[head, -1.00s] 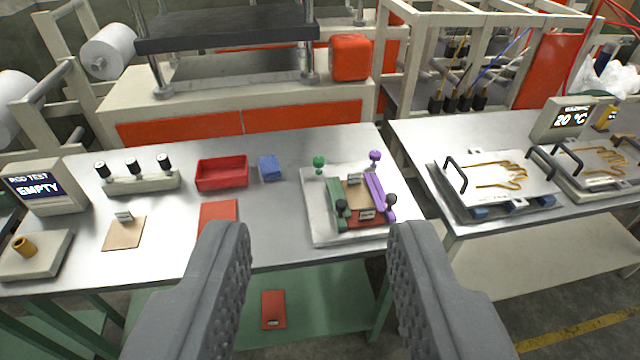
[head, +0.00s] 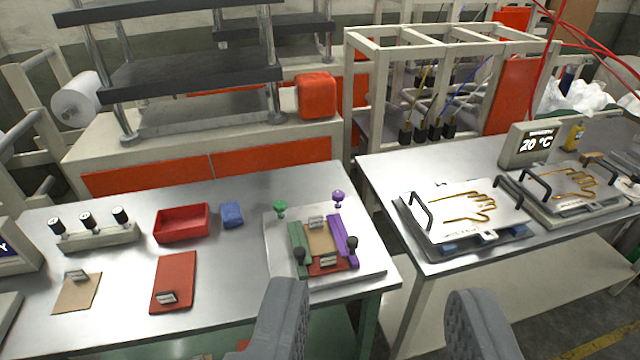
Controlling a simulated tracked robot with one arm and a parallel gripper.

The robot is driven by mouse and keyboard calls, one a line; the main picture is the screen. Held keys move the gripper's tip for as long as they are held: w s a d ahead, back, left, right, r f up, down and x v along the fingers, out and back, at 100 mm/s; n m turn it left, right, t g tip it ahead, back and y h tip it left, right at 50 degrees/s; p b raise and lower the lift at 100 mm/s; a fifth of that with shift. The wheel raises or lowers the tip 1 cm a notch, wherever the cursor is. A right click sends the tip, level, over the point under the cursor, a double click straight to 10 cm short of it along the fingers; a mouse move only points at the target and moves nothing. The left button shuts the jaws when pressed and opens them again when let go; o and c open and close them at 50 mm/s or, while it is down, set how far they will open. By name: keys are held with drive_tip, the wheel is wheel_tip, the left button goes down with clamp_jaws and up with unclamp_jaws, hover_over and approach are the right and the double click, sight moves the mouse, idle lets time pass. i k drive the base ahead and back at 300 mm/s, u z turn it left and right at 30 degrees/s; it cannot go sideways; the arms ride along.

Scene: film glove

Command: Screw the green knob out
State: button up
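The green knob (head: 280,208) stands at the back left corner of a white base plate (head: 376,269) on the left metal table. A green bar (head: 299,242) lies in front of it, and a purple bar (head: 343,236) lies on the right side of the plate. A purple knob (head: 338,197) stands at the back right. A tan piece and a red piece sit between the bars. My gripper (head: 375,325) is open and empty, low in the picture, with its fingers well apart. It is nearer to me than the fixture and apart from the green knob.
A red tray (head: 181,223) and a blue block (head: 231,215) stand left of the fixture. A red plate (head: 174,282) and a tan plate (head: 77,293) lie nearer. A second table (head: 375,172) at right bears glove-pattern plates (head: 464,211). A gap separates the tables.

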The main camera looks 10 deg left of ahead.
sight(279, 206)
drive_tip(key=z, duration=0.05)
drive_tip(key=i, duration=1.65)
drive_tip(key=u, duration=0.7)
